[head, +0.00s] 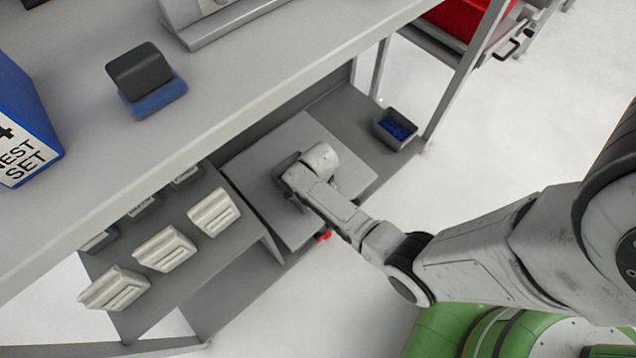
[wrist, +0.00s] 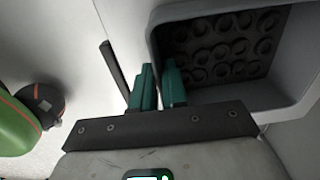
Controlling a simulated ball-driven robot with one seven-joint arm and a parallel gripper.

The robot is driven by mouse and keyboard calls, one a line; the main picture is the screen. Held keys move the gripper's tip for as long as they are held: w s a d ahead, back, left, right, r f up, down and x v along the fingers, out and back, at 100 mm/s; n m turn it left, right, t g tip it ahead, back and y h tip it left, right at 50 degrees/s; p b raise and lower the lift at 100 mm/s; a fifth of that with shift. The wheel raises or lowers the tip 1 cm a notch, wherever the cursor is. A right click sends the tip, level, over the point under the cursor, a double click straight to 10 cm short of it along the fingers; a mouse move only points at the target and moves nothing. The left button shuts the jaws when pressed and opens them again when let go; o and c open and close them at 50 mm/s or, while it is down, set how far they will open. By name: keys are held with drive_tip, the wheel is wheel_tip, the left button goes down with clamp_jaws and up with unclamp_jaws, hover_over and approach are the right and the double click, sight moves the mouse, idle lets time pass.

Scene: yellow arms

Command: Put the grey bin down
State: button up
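The grey bin (wrist: 222,9) fills the upper right of the wrist view, with dark round parts in rows on its floor. My gripper (wrist: 158,75) has teal fingers on either side of the bin's near left wall, one inside and one outside, close together on it. In the head view my gripper is hidden under my wrist, over a light grey panel (head: 240,172) on the lower shelf. A dark edge, seemingly of the grey bin (head: 287,168), shows beside my wrist there. I cannot tell whether the bin touches the panel.
A dark bin with blue pieces (head: 394,128) stands on the lower shelf at right. Several pale blocks (head: 165,249) stand at left. The table top (head: 230,80) overhangs the shelf's back. A small red part (head: 323,236) is at the shelf's front edge. Bare panel shows around my wrist.

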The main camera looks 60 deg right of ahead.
drive_tip(key=o, duration=0.4)
drive_tip(key=shift+c, duration=0.2)
wheel_tip(320, 180, up, 12)
drive_tip(key=p, duration=0.5)
drive_tip(key=s+a+r+n, duration=0.4)
drive_tip(key=s+r+n, duration=0.2)
drive_tip(key=n, duration=0.4)
drive_tip(key=s+a+r+n, duration=0.4)
drive_tip(key=s+r+n, duration=0.2)
drive_tip(key=r+n, duration=0.2)
drive_tip(key=n, duration=0.2)
drive_tip(key=shift+s+n+t, duration=0.4)
wheel_tip(320, 180, up, 17)
drive_tip(key=p, duration=1.7)
